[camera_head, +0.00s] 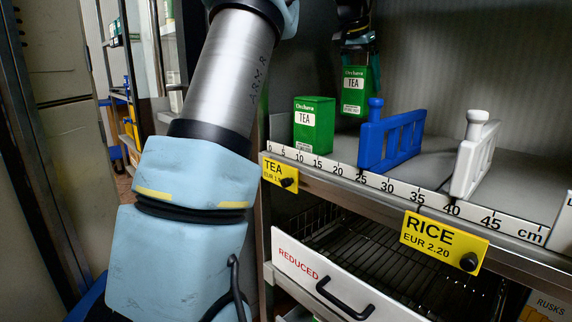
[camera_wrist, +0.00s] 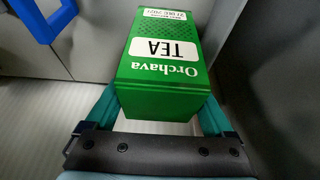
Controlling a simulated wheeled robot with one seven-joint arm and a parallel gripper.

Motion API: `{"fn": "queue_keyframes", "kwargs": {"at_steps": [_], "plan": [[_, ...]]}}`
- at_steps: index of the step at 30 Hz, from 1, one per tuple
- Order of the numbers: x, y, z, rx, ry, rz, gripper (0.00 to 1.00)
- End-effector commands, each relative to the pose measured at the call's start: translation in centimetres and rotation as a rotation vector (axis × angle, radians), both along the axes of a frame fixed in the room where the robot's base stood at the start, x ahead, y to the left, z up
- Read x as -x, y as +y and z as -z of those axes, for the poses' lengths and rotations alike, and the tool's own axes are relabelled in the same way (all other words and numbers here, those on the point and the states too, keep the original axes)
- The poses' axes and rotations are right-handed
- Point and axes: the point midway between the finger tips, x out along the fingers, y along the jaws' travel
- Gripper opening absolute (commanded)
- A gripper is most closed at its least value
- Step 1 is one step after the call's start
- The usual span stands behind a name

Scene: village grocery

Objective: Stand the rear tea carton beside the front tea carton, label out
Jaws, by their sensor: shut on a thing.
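The front tea carton (camera_head: 314,128) is green with a white TEA label facing out. It stands upright on the shelf near the left end of the ruler strip. The rear tea carton (camera_head: 354,95), also green and marked Orchava TEA, is farther back and to the right, upright with its label facing out. My gripper (camera_head: 359,52) is shut on it from above. In the wrist view the rear carton (camera_wrist: 165,65) sits between the teal fingers of my gripper (camera_wrist: 158,108). I cannot tell whether its base touches the shelf.
A blue divider (camera_head: 392,137) stands right of the cartons, in front of the held carton's lower right. A white divider (camera_head: 472,158) is farther right. The shelf between the dividers is bare. The ruler strip (camera_head: 341,170) lines the front edge; a REDUCED drawer (camera_head: 330,278) sits below.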

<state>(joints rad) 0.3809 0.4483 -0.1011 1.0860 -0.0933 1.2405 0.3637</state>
Motion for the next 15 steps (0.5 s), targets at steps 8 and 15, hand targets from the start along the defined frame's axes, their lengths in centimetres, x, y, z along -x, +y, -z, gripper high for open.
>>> {"fn": "queue_keyframes", "kwargs": {"at_steps": [8,15], "plan": [[3.2,4.3,0.2,0.001,-0.002,-0.003,0.31],[4.2,5.5,3.0,-0.001,0.001,0.000,0.31]]}}
